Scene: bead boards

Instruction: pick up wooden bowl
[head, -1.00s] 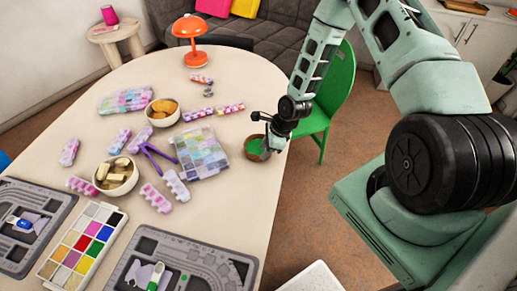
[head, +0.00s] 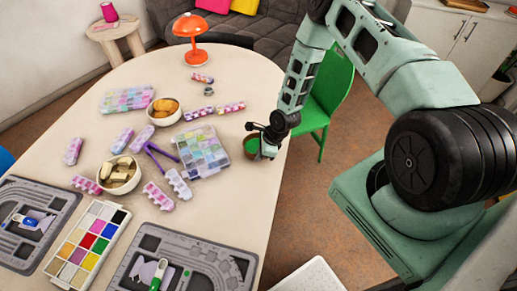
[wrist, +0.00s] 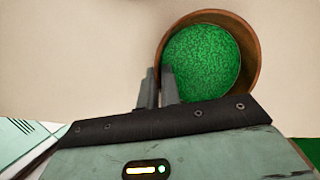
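The wooden bowl (head: 253,156) is brown and filled with green beads; it is near the right edge of the table. In the wrist view, the bowl's rim (wrist: 252,75) and the green beads (wrist: 203,62) are at the upper right. My gripper (head: 264,140) is at the bowl's right side in the head view. In the wrist view, its two fingers (wrist: 158,88) are close together at the bowl's near left wall, one outside and one over the inside, with the rim between them. The fingertips' contact is partly hidden. Whether the bowl's base touches the table cannot be told.
A clear bead organizer (head: 202,152) lies left of the bowl. A white bowl (head: 119,175), another small bowl (head: 163,111), an orange lamp (head: 191,36), a paint palette (head: 88,240) and grey boards (head: 215,262) are on the table (head: 215,90). A green chair (head: 330,95) stands beyond its right edge.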

